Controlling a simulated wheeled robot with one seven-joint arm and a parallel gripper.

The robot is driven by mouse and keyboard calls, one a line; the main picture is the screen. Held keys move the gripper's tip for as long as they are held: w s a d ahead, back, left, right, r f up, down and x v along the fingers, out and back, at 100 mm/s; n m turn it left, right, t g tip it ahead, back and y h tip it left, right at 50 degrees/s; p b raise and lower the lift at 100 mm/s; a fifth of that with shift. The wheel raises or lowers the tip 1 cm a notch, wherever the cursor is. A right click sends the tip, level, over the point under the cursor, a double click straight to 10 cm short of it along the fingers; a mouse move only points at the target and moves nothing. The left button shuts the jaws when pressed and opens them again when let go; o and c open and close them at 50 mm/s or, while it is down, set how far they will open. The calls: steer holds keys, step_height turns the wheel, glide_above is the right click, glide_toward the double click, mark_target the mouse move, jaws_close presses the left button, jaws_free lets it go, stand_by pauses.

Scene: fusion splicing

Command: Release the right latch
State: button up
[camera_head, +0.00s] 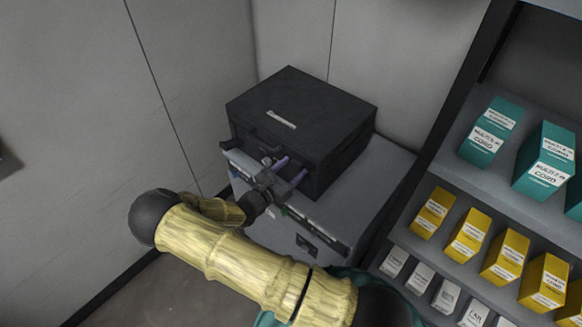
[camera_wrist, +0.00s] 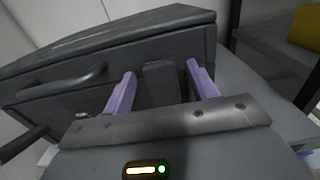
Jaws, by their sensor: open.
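A black case (camera_head: 303,105) stands shut, with a pale label on its lid. Its front face also shows in the wrist view (camera_wrist: 45,92). A dark block-shaped latch (camera_wrist: 160,84) is on that face, to the right of the handle (camera_wrist: 62,82). My gripper (camera_head: 289,170) is at the case front. In the wrist view its two purple fingers (camera_wrist: 161,86) are apart, one on each side of the latch. I see gaps between fingers and latch; how deep the fingertips reach is unclear. The latch's lower part is hidden behind the gripper's grey bar.
The case rests on a grey cabinet (camera_head: 378,170) with bare top to its right. Shelves with teal boxes (camera_head: 490,132) and yellow boxes (camera_head: 468,238) stand at the right. Grey walls (camera_head: 185,60) close in behind and at the left.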

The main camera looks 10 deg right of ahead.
jaws_close()
stand_by(0.3)
